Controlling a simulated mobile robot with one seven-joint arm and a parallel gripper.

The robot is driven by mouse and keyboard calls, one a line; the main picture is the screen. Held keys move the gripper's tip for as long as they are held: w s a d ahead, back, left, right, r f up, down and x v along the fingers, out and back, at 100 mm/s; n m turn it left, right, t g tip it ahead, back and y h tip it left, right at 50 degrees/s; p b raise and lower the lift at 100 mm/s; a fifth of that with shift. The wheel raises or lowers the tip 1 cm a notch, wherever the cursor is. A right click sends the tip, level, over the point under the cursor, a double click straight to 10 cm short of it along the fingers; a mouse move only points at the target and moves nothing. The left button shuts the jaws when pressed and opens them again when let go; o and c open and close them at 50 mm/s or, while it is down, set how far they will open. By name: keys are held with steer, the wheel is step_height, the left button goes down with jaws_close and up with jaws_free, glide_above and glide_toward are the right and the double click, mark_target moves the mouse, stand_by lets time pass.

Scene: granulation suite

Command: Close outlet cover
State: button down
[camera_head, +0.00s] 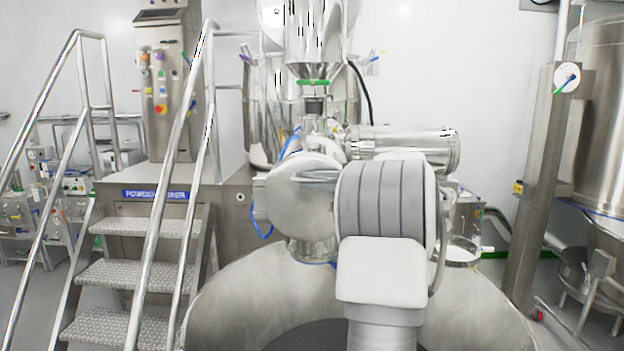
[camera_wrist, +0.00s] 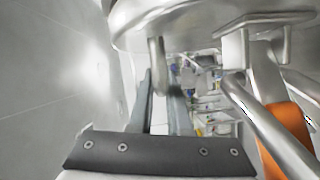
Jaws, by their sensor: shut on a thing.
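The outlet cover appears to be the round, shiny metal part (camera_wrist: 135,30) across the top of the wrist view. A short bent metal handle (camera_wrist: 156,58) hangs from it. My gripper (camera_wrist: 162,88) reaches up from below, its two long grey fingers on either side of the handle's lower end, shut on it. In the head view my gripper is hidden behind my own arm. The cover cannot be made out clearly there, and the outlet opening is not clearly visible in either view.
In the wrist view a bent metal bar (camera_wrist: 262,125) and an orange part (camera_wrist: 287,140) lie close on the right. In the head view stairs with rails (camera_head: 135,272) stand left, a steel column (camera_head: 545,170) right. A horizontal metal cylinder (camera_head: 410,145) lies behind my arm.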

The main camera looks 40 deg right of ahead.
steer(key=shift+w+d+r+n+y, duration=0.1)
steer(key=shift+d+r+n+y, duration=0.15)
steer(key=shift+n+y, duration=0.05)
stand_by(0.5)
steer(key=c, duration=0.9)
jaws_free()
steer(key=shift+f, duration=0.15)
steer(key=shift+o, duration=0.2)
steer(key=shift+d+f, duration=0.1)
steer(key=shift+d, duration=0.05)
steer(key=b+v, duration=0.2)
steer(key=v, duration=1.5)
steer(key=shift+r+b, duration=0.25)
steer(key=shift+b, duration=0.15)
